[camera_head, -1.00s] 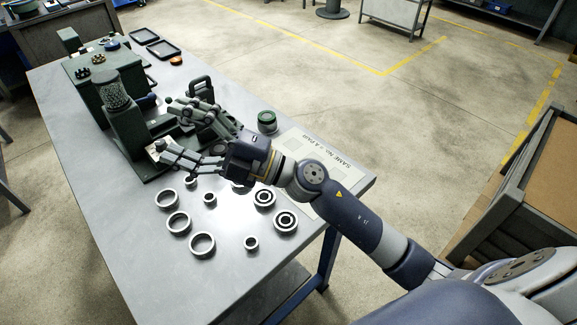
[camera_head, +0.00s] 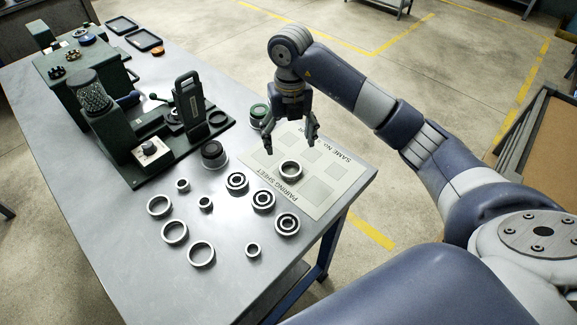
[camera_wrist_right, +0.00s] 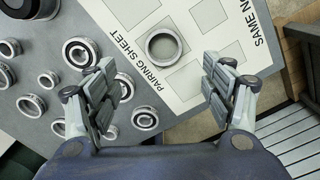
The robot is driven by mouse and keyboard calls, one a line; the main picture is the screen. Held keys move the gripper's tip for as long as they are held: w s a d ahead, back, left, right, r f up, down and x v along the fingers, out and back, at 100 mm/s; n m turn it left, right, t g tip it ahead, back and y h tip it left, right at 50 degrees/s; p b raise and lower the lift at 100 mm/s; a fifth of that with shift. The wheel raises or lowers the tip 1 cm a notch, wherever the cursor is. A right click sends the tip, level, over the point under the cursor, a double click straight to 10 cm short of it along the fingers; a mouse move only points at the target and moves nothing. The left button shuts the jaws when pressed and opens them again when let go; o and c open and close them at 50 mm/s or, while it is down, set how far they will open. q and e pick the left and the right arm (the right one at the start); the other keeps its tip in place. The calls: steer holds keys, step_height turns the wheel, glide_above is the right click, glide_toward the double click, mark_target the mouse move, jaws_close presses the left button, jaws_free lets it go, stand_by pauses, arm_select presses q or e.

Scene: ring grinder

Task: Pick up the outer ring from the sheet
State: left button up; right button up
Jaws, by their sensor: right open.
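The outer ring (camera_head: 291,171) is a plain metal ring lying flat on the white pairing sheet (camera_head: 329,186), near the sheet's printed title. It also shows in the right wrist view (camera_wrist_right: 163,47), lying ahead of and between the spread fingers. My right gripper (camera_head: 291,146) hangs pointing down above the sheet, open and empty. Its fingertips are apart from the ring, and the ring shows just in front of them in the head view. In the wrist view the gripper (camera_wrist_right: 163,92) has a wide gap between its fingers. My left gripper is in neither view.
Several loose rings (camera_head: 174,232) and bearings (camera_head: 263,201) lie on the grey table (camera_head: 110,215) left of the sheet. A dark green grinder (camera_head: 115,130) stands further back left. A round green-topped part (camera_head: 258,113) sits by the sheet's far edge.

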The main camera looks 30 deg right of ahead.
steer(key=p, duration=0.1)
glide_above(291, 172)
step_height(291, 172, down, 5)
steer(key=shift+a+f, duration=0.1)
steer(key=shift+a, duration=0.05)
step_height(291, 172, down, 4)
steer(key=shift+f+p, duration=0.1)
steer(key=shift+p, duration=1.15)
steer(key=shift+f, duration=0.55)
steer(key=c, duration=1.2)
